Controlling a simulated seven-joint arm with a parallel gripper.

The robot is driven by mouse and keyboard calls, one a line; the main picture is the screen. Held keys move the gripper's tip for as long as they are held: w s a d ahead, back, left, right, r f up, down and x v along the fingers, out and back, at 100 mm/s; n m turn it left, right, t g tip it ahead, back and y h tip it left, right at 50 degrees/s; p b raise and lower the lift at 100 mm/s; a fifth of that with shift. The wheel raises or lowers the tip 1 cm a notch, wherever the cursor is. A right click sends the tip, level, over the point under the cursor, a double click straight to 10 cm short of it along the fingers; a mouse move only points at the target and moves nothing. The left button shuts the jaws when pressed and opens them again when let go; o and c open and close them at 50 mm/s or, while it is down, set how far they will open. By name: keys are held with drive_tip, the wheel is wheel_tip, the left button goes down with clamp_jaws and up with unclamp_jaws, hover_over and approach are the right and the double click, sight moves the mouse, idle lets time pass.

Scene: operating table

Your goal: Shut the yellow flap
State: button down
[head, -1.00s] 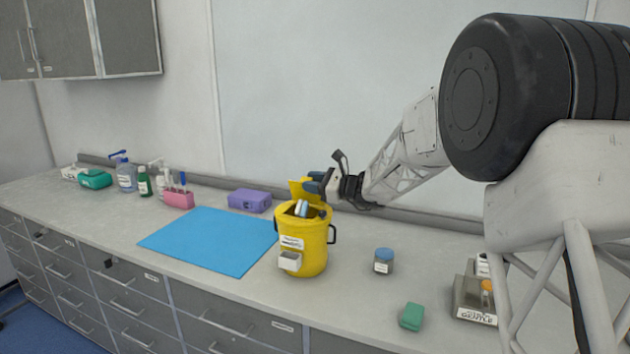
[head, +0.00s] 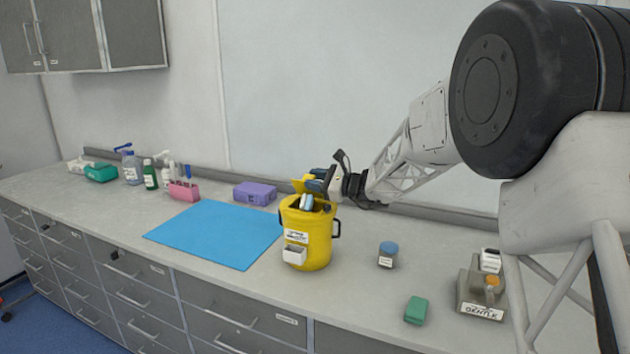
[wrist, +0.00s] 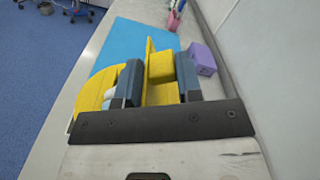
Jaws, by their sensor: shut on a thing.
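A yellow bucket-shaped container (head: 318,252) with dark side handles and a small white box on its front stands on the counter. Its yellow flap (head: 298,186) stands raised at the back of the rim, so the top is open. White and blue items (head: 307,201) show in the opening. My gripper (head: 318,180) reaches in from the right, at the flap. In the wrist view my gripper (wrist: 160,82) has its two dark blue fingers on either side of the yellow flap (wrist: 161,68), shut on it. The container's rim (wrist: 93,95) shows at the left.
A blue mat (head: 215,235) lies left of the container, with a purple box (head: 255,193) behind it. A blue-lidded jar (head: 387,255), a green block (head: 416,310) and a grey holder (head: 481,290) stand to the right. Bottles and a pink rack (head: 183,191) stand far left.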

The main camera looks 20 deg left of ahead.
drive_tip(key=c, duration=0.9)
unclamp_jaws()
drive_tip(key=shift+f, duration=0.15)
drive_tip(key=shift+d, duration=0.1)
drive_tip(key=shift+d, duration=3.8)
